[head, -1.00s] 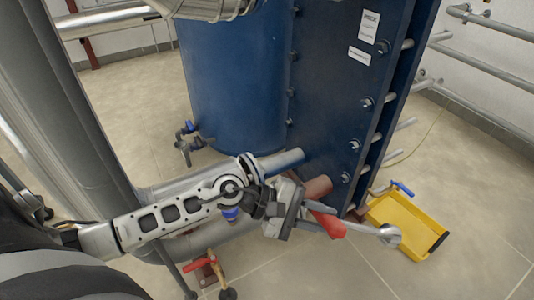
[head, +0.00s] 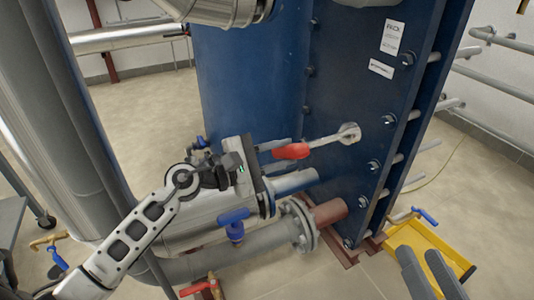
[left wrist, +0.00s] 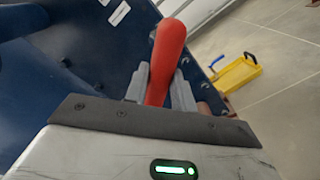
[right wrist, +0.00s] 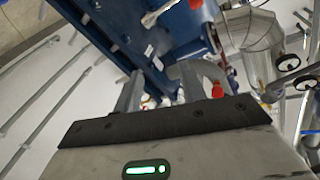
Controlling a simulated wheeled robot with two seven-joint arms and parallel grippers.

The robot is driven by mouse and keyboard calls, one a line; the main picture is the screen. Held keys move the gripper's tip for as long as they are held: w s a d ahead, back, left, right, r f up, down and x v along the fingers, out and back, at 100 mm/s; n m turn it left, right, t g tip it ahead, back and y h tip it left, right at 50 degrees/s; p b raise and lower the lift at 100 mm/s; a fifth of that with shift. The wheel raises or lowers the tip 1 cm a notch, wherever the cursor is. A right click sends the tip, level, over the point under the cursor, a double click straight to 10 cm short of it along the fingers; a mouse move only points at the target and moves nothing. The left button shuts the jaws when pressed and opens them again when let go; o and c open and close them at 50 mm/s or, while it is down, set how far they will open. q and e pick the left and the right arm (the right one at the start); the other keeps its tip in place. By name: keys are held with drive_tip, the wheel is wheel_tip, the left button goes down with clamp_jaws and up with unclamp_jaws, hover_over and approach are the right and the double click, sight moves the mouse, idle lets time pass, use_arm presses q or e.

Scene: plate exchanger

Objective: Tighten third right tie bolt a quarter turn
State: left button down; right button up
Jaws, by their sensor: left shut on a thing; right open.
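A wrench with a red handle (head: 291,151) and a silver ring-shaped head (head: 348,133) is in my left gripper (head: 272,150). The gripper is shut on the handle, which also stands between its fingers in the left wrist view (left wrist: 165,60). The head shows in front of the blue end plate (head: 335,85), left of the right-edge bolts; I cannot tell its distance from the plate. Right-edge tie bolts include an upper one (head: 409,58), one below it (head: 389,119), another (head: 374,165) and a lower one (head: 362,201). My right gripper (head: 428,272) is open and empty at the lower right.
A yellow tray (head: 425,243) lies on the floor by the plate's foot. A flanged grey pipe (head: 265,250) and a blue-handled valve (head: 235,220) are below my left gripper. Wall pipes (head: 500,85) run at the right. Floor is clear at the far right.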

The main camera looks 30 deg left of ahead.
use_arm(q)
drive_tip(key=p+x, duration=0.1)
drive_tip(key=x, duration=0.4)
drive_tip(key=shift+r, duration=0.1)
drive_tip(key=shift+x, duration=1)
use_arm(e)
drive_tip(key=shift+s+a+f+m+g+h, duration=0.15)
drive_tip(key=shift+s+f+m+g+h, duration=0.25)
drive_tip(key=shift+f+g, duration=0.4)
drive_tip(key=shift+s+f, duration=0.1)
